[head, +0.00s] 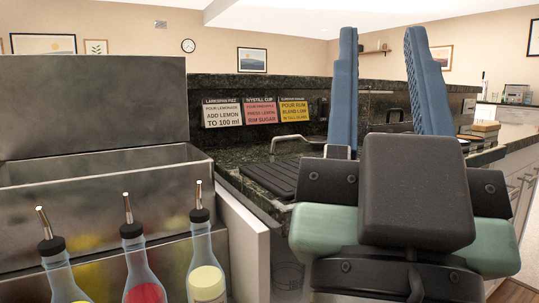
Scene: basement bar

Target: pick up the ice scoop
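I cannot make out an ice scoop for certain in the head view. My gripper (382,36) is large in the right foreground, with its two blue fingers pointing up and spread wide apart. Nothing shows between the fingers. A steel bin (95,205) with a raised back panel stands at the left, and its inside is mostly hidden by its walls. A curved metal piece (297,138) shows behind a black ribbed mat (275,178), left of my gripper; I cannot tell what it is. My gripper hides part of the counter behind it.
Several bottles with metal pour spouts (145,270) stand in front of the steel bin. Three recipe cards (260,112) hang on the dark stone backsplash (230,86).

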